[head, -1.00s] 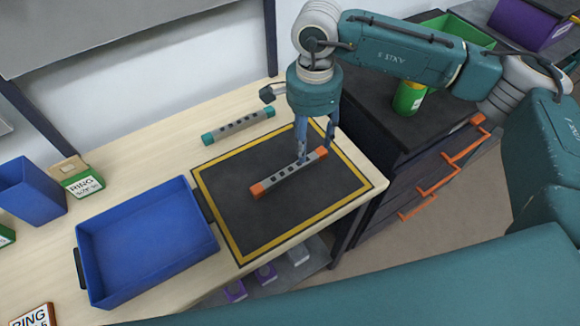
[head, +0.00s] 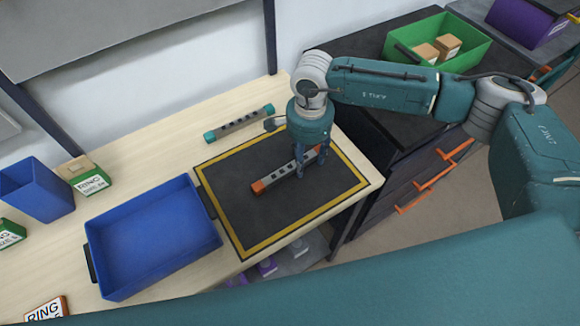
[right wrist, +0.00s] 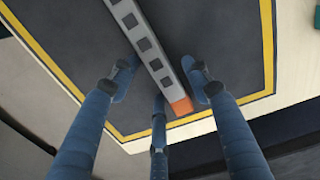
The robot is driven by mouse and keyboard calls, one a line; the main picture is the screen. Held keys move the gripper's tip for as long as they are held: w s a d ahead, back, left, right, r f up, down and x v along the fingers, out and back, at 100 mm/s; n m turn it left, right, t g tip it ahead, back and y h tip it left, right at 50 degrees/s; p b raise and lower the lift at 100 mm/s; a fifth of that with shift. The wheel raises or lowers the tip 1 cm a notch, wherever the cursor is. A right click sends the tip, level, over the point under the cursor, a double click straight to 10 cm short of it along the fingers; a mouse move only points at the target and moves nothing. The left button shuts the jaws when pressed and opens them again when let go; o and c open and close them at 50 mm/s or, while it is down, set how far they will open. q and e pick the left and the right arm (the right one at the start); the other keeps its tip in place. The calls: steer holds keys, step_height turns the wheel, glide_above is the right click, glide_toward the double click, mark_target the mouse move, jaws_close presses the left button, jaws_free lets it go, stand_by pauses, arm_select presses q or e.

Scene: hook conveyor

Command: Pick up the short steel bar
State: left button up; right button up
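A grey steel bar with orange ends and dark square holes (head: 284,180) lies flat on the black mat (head: 250,215). It also shows in the right wrist view (right wrist: 150,50), running between my fingers. My right gripper (head: 310,165) is over its right part. In the right wrist view its blue fingers (right wrist: 160,85) are spread on both sides of the bar, with gaps to it, and a third finger is near the orange end. A second grey bar with teal ends (head: 238,123) lies behind the mat. I cannot tell which bar is shorter. My left gripper is out of view.
An empty blue tray (head: 150,240) stands left of the mat. A blue bin (head: 35,190) and labelled boxes (head: 85,175) are at the far left. A dark cabinet with a green crate (head: 440,40) adjoins the table's right side.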

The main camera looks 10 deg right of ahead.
jaws_close()
steer(key=shift+r, duration=0.1)
